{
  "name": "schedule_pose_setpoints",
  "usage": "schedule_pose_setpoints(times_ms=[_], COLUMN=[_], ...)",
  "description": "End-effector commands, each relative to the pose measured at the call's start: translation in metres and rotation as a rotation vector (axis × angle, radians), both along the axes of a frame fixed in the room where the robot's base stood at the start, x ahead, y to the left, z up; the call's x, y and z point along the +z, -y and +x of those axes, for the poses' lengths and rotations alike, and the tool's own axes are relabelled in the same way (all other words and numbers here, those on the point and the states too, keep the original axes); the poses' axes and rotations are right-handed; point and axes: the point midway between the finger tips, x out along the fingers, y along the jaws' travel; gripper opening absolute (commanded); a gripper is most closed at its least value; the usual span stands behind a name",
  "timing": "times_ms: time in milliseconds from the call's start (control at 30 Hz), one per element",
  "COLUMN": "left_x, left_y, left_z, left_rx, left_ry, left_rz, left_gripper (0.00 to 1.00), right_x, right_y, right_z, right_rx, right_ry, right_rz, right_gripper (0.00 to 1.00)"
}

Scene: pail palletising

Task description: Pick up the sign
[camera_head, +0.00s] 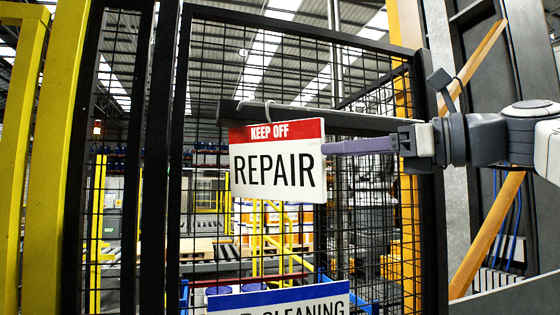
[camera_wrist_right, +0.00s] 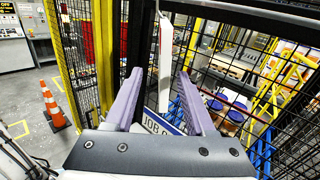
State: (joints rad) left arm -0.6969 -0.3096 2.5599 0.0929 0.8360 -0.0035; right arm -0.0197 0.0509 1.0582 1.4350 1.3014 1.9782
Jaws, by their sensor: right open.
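A white sign (camera_head: 278,172) with a red band reading "KEEP OFF" and large black letters "REPAIR" hangs by a hook from a dark horizontal bar (camera_head: 345,121) on a mesh gate. My right gripper (camera_head: 325,147) comes in level from the right, its fingertips at the sign's right edge. In the right wrist view the two purple fingers (camera_wrist_right: 158,74) stand apart, and the sign (camera_wrist_right: 165,58) shows nearly edge-on between their tips. I cannot tell whether a finger touches it. My left gripper is not in view.
A second sign with a blue band (camera_head: 280,299) and the word "CLEANING" hangs lower; it also shows in the right wrist view (camera_wrist_right: 158,125). Black mesh and frame (camera_head: 172,150) lie close behind.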

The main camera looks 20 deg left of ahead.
Motion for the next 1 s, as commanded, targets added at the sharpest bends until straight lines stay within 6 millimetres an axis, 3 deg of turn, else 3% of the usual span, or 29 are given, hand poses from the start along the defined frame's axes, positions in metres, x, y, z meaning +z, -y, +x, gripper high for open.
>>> schedule_pose_setpoints(times_ms=[200,367,633,967,1000], left_x=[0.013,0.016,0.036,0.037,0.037], left_y=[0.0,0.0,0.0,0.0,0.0], left_z=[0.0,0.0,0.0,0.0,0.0], left_rx=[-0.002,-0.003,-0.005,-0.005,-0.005], left_ry=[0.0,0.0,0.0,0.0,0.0], left_rz=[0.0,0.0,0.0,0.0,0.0], left_gripper=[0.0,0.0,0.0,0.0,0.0], right_x=[0.002,0.0,-0.004,-0.008,-0.008], right_y=[-0.04,-0.051,-0.086,-0.094,-0.094], right_z=[0.007,0.011,0.024,0.028,0.028], right_rx=[0.018,0.016,0.016,0.008,0.008], right_ry=[-0.001,-0.001,-0.001,0.001,0.001], right_rz=[-0.001,-0.002,-0.002,-0.002,-0.002], right_gripper=[0.55,0.55,0.55,0.55,0.51])
